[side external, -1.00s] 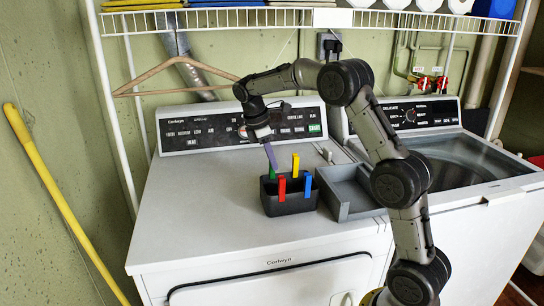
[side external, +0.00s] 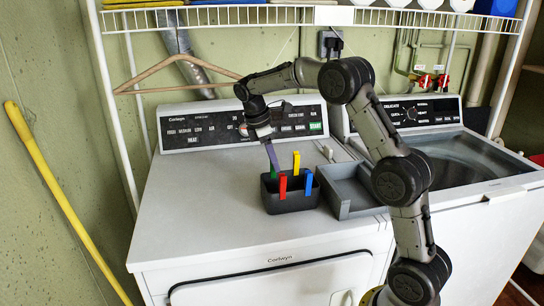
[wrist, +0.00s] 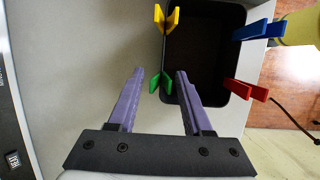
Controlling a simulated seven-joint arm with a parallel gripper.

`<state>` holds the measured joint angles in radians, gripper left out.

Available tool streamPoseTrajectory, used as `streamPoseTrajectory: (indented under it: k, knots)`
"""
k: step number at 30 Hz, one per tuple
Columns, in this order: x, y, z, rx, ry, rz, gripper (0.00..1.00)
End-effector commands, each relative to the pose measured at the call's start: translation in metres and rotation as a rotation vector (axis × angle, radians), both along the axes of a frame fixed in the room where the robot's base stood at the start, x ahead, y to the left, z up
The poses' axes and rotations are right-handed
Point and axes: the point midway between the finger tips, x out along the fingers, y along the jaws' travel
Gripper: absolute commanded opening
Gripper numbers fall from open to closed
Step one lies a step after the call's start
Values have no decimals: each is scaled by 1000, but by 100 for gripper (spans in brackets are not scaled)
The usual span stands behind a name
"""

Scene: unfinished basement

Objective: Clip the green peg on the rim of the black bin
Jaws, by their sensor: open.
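The black bin (side external: 292,204) stands on the white dryer top, with coloured pegs at its rim. The green peg (side external: 273,173) is at the bin's far-left side, partly hidden behind the bin in the side view. In the wrist view, the green peg (wrist: 160,84) sits at the rim of the black bin (wrist: 205,45), its two legs spread across the edge. My gripper (wrist: 160,75) is open. Its two purple fingers reach on either side of the green peg, with a gap to each. In the side view, my gripper (side external: 274,164) points down at the green peg.
A yellow peg (side external: 296,160), red peg (side external: 282,187) and blue peg (side external: 308,183) stand at the bin's rim. A grey tray (side external: 343,206) lies right of the bin. The dryer top (side external: 200,215) is clear at left. The control panel rises behind.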

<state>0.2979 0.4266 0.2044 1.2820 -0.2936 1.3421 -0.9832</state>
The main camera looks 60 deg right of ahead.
Motion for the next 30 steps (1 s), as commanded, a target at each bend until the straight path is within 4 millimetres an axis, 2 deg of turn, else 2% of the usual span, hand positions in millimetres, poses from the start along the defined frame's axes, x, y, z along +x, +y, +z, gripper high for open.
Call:
streamPoseTrajectory:
  k: [4,7,15,21,30]
  knots:
    - [2,2,8,-1,-2,1,50]
    - [5,5,22,-1,-3,1,50]
    - [16,20,78,-2,-5,2,50]
    - [22,28,113,-1,-4,1,50]
    - [25,33,131,0,0,1,50]
